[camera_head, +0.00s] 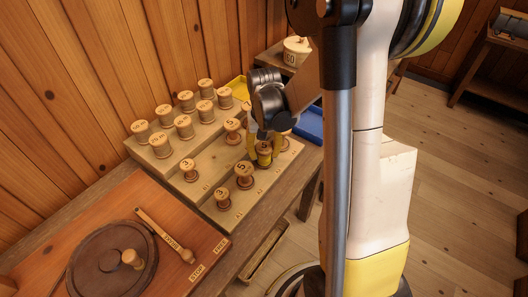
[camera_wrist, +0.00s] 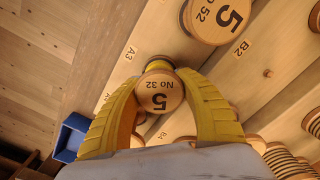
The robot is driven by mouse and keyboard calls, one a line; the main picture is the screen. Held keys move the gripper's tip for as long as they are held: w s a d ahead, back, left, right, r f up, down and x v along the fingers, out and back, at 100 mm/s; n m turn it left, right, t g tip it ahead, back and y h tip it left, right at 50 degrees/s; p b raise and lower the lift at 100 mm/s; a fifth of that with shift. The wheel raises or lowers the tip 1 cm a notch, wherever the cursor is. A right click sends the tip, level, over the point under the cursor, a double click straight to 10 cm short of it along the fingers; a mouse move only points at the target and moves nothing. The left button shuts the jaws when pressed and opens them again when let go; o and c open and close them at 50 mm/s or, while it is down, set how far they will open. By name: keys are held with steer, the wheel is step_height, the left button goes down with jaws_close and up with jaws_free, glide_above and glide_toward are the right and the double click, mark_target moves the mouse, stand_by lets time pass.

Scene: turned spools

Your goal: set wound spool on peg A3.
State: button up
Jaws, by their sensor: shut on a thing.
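My gripper (camera_head: 265,146) has its yellow fingers shut on a wooden spool (camera_head: 264,158) wound with dark yellow thread. In the wrist view my gripper (camera_wrist: 160,100) grips this spool (camera_wrist: 160,92), whose top reads "5, No 32". The spool looks upright over the front row of the peg board (camera_head: 213,151), close to the A3 label (camera_wrist: 130,53). The peg under it is hidden, and I cannot tell whether the spool is on it. A spool marked "5, No 52" (camera_wrist: 217,18) stands beside it; it also shows in the head view (camera_head: 244,172).
A front-row spool marked "3" (camera_head: 222,198) and a second-row one (camera_head: 189,168) stand nearby. Several spools (camera_head: 184,125) fill the raised back step.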

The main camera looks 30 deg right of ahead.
mark_target(264, 147)
steer(key=o, duration=0.9)
steer(key=shift+f, duration=0.1)
step_height(264, 147, up, 11)
steer(key=p, duration=0.8)
steer(key=s+a+r+n+t, duration=0.5)
steer(key=s+a+r+t, duration=0.2)
steer(key=s+a+r, duration=0.4)
step_height(264, 147, up, 3)
steer(key=a, duration=0.2)
steer(key=shift+a, duration=0.3)
